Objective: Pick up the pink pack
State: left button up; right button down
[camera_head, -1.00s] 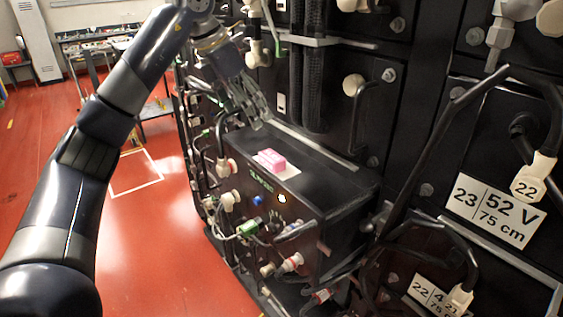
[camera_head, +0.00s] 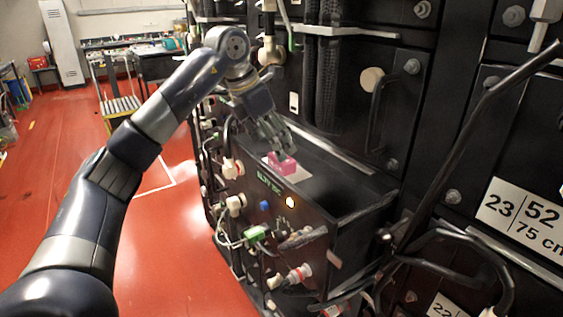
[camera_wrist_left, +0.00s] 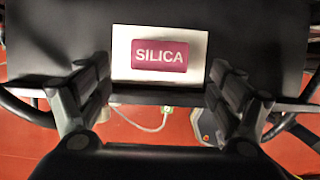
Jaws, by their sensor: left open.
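The pink pack (camera_head: 281,163) lies on a white label on top of a black box. In the left wrist view the pack (camera_wrist_left: 160,55) reads "SILICA" and sits on the white label (camera_wrist_left: 120,45), centred between the fingers. My left gripper (camera_head: 277,143) is just above the pack, pointing down at it. In the left wrist view my left gripper (camera_wrist_left: 160,88) is open, with one finger on each side of the pack and space between them and it. My right gripper is not in view.
The black box (camera_head: 335,190) juts out from a wall of battery cabinets, with cables and connectors on its front. A black handle (camera_head: 378,110) and thick cables stand to the right. Open red floor (camera_head: 165,240) lies to the left.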

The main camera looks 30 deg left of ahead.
aim_at(287, 167)
pick_arm(q)
jog(key=p+x, duration=0.1)
jog(key=x, duration=0.1)
jog(key=p+x, duration=0.1)
jog(key=x, duration=0.1)
jog(key=shift+w+d+f, duration=0.1)
jog(key=shift+w+d, duration=0.05)
jog(key=shift+w, duration=0.35)
jog(key=shift+f, duration=0.3)
jog(key=shift+c, duration=0.6)
jog(key=c, duration=1.1)
